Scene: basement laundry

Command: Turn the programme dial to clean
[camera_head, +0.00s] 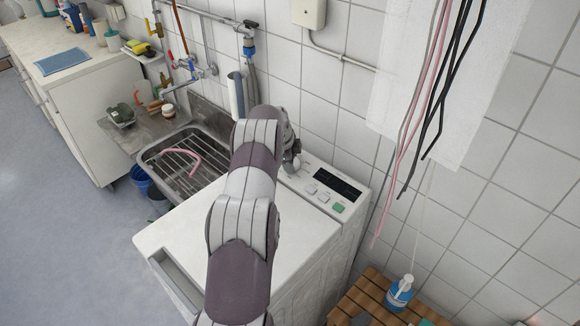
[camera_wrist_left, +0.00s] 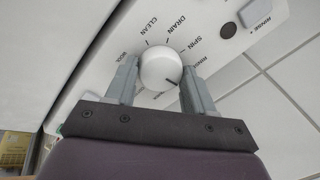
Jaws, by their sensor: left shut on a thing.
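The programme dial (camera_wrist_left: 160,66) is a round white knob on a white panel, in the left wrist view. Labels around it include CLEAN, DRAIN, SPIN and RINSE. Its dark pointer line points to the lower right, away from CLEAN, which is at the upper left. My left gripper (camera_wrist_left: 159,72) is shut on the dial, one finger on each side. In the head view my left gripper (camera_head: 291,150) is at the left end of the white machine's control panel (camera_head: 322,190), and the dial is mostly hidden. My right gripper is not in view.
The panel has a dark display, pale buttons and a green button (camera_head: 338,208). The machine's white top (camera_head: 305,238) is clear beside my arm. A metal sink (camera_head: 184,160) stands to the left. Pink and black cables (camera_head: 432,95) hang at right above a wooden slatted stand (camera_head: 372,296) with a blue bottle.

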